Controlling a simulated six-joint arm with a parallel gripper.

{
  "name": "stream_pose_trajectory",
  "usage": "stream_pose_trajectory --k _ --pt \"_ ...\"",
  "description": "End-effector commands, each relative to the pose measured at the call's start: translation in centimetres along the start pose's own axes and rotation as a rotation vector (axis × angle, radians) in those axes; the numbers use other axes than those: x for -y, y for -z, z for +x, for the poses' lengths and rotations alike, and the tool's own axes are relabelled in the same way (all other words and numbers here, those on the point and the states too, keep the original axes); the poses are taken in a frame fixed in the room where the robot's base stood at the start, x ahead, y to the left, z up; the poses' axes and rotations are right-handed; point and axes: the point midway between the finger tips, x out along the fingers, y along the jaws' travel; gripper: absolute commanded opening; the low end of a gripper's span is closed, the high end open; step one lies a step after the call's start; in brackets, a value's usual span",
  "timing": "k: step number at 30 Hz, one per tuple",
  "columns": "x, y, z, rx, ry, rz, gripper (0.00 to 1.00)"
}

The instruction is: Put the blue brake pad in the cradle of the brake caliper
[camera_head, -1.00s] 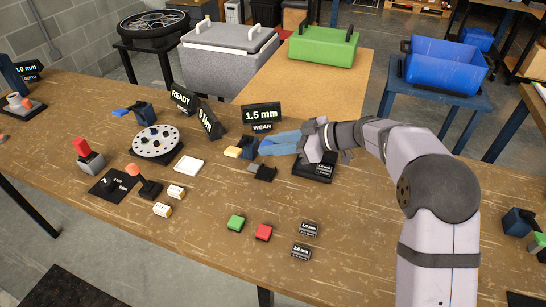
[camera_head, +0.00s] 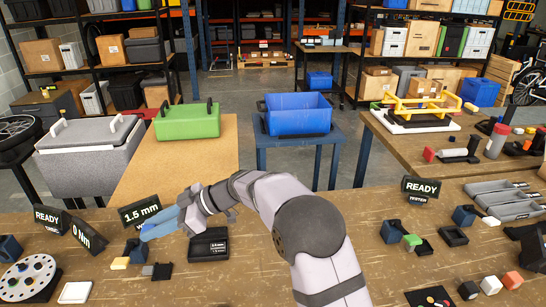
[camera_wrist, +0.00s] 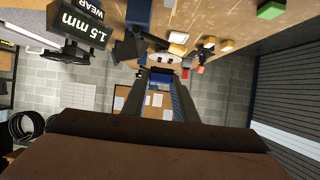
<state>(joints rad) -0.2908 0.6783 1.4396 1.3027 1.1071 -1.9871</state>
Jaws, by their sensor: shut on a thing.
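My gripper (camera_head: 160,224) is above the left part of the bench, its light blue fingers pointing left, near the 1.5 mm wear sign. In the wrist view, its fingers (camera_wrist: 160,88) are closed around a small blue piece (camera_wrist: 158,74), which I take to be the blue brake pad. The pad is mostly hidden by the fingers in the head view. On the right of the bench, a dark navy block (camera_head: 392,230) stands by a green pad, with another navy block (camera_head: 464,215) farther right. I cannot tell which, if either, is the brake caliper.
A black labelled base (camera_head: 208,246) stands right of and below my fingers. The wear sign (camera_head: 139,213) stands close behind them.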

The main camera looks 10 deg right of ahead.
Motion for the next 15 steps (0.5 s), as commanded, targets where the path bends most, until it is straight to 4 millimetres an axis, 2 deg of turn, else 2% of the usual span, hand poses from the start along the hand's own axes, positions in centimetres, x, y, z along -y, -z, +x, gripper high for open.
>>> stream_pose_trajectory --k 5,8,11,15 --pt "-1.0 -1.2 -0.9 0.0 -0.025 0.012 0.04" --pt "-2.3 -2.4 -2.3 0.0 -0.059 0.028 0.04" --pt "-4.2 -3.5 -4.9 0.0 -0.111 0.049 0.04" --pt "-7.1 -4.8 -10.3 0.0 -0.204 0.09 0.04"
